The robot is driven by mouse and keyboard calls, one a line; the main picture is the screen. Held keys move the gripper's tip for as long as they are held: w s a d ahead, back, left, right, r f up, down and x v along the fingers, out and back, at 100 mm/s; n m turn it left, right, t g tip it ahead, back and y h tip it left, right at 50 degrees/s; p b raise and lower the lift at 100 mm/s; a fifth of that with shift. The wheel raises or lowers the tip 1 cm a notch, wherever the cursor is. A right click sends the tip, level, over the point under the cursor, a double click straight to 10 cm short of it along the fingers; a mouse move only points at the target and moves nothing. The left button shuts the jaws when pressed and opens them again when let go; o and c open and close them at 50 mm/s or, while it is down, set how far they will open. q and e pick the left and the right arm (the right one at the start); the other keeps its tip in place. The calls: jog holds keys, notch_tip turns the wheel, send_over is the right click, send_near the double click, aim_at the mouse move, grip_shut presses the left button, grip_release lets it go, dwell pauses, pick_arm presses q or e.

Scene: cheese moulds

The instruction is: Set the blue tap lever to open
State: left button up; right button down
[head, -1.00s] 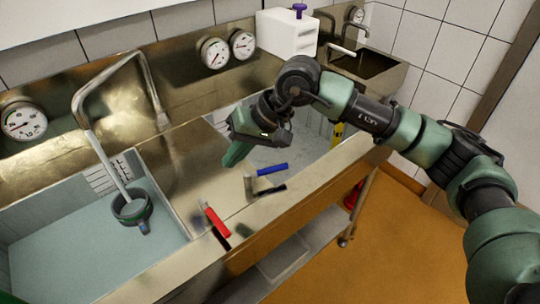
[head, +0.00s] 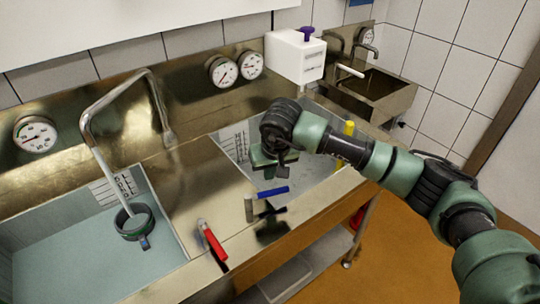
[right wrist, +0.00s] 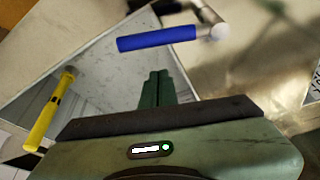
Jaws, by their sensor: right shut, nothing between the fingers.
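The blue tap lever (head: 272,192) sits on the metal counter edge, joined to a metal post at its left end. Its handle points right, roughly along the counter. In the right wrist view the blue lever (right wrist: 156,39) lies just beyond my fingertips, with a gap visible between them. My right gripper (head: 268,172) is over the counter just behind the lever, pointing down. Its green fingers (right wrist: 155,86) are shut together and empty. My left gripper is out of view.
A red lever (head: 212,242) is on the counter to the left. A yellow handle (head: 349,128) stands at the right basin. A tall bent spout (head: 88,125) and a ring-shaped cup (head: 134,222) are at the left basin. A white box (head: 295,57) stands behind.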

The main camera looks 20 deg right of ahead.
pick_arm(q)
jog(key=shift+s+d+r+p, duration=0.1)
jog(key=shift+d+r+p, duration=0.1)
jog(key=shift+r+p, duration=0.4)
pick_arm(e)
jog(key=s, duration=0.3)
jog(key=shift+d+f, duration=0.1)
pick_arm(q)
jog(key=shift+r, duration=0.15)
pick_arm(e)
jog(key=shift+w, duration=0.1)
pick_arm(q)
jog(key=shift+b, duration=0.3)
